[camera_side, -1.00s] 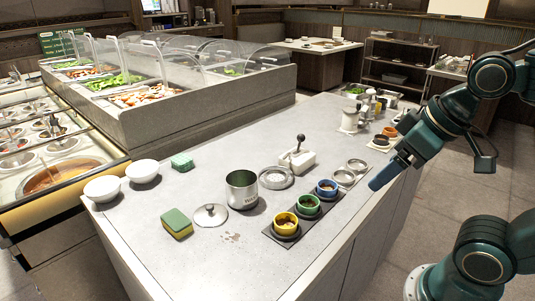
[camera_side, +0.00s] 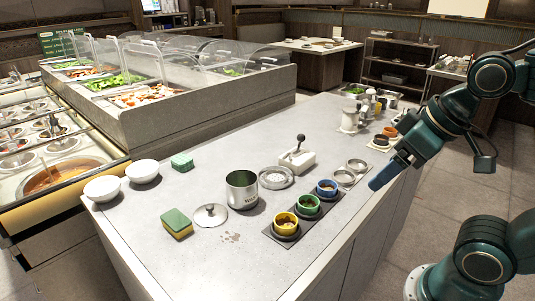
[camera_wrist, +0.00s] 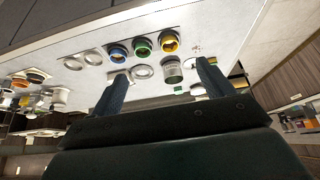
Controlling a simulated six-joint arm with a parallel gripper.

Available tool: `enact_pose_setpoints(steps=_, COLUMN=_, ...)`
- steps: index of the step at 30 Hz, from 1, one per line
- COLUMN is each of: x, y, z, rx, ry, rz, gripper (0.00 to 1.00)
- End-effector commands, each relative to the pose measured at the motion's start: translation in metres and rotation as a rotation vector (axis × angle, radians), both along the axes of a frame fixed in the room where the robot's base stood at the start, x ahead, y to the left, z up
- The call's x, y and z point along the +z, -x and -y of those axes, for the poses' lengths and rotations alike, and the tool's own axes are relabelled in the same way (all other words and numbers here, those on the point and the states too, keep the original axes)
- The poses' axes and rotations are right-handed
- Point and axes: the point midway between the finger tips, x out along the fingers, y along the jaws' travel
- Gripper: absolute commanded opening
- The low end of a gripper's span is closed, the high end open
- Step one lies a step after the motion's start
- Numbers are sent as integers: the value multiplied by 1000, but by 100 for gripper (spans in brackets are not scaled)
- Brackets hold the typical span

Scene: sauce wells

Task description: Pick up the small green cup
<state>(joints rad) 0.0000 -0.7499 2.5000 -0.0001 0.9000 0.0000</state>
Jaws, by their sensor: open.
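The small green cup (camera_side: 308,203) stands upright on a dark tray (camera_side: 269,234), between a yellow cup (camera_side: 286,223) and a blue cup (camera_side: 327,188). My gripper (camera_side: 376,186) is in the air to the right of the tray, apart from the cups. In the wrist view its two fingers (camera_wrist: 159,84) are spread with nothing held between them.
A metal pot (camera_side: 242,190), a round lid (camera_side: 211,215) and a green-yellow sponge (camera_side: 177,224) are left of the tray. Two white bowls (camera_side: 143,171) stand at the far left. Small metal cups (camera_side: 356,165) are behind the blue cup. The counter's front left is clear.

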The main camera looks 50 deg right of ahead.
Motion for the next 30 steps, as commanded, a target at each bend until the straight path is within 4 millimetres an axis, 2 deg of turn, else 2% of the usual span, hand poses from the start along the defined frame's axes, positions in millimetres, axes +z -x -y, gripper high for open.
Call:
enact_pose_setpoints(steps=20, x=0, y=-3, z=0, rx=11, ry=6, rz=-6, gripper=79)
enact_pose_setpoints(steps=26, x=1, y=-16, z=2, rx=77, ry=34, rz=-38, gripper=79)
enact_pose_setpoints(steps=30, x=0, y=-35, z=5, rx=164, ry=63, rz=-76, gripper=79)
